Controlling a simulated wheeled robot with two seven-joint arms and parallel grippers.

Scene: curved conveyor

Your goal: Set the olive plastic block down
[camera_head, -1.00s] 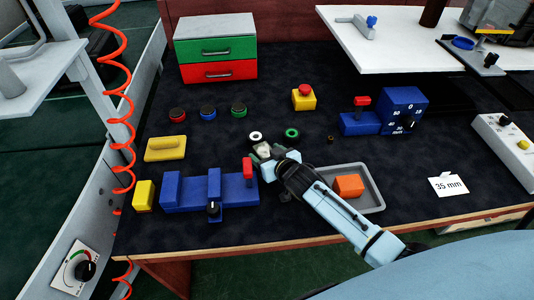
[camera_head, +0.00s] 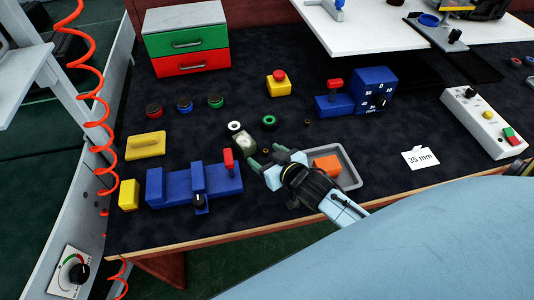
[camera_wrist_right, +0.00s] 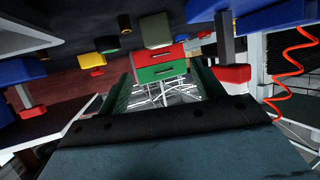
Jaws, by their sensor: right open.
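The olive plastic block (camera_head: 248,143) stands on the dark table mat, close to the white ring (camera_head: 234,127). In the right wrist view, which is upside down, it shows as an olive-beige block (camera_wrist_right: 155,30) ahead of the fingers. My right gripper (camera_head: 266,156) is open and empty, just to the front right of the block and apart from it. Its two green fingers (camera_wrist_right: 163,88) show spread in the wrist view. My left gripper is in neither view.
The blue fixture with a red clamp (camera_head: 190,183) lies left of my gripper. A grey tray (camera_head: 348,174) with an orange block (camera_head: 327,165) is at right. A green ring (camera_head: 269,120) and a yellow button box (camera_head: 278,86) stand behind.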

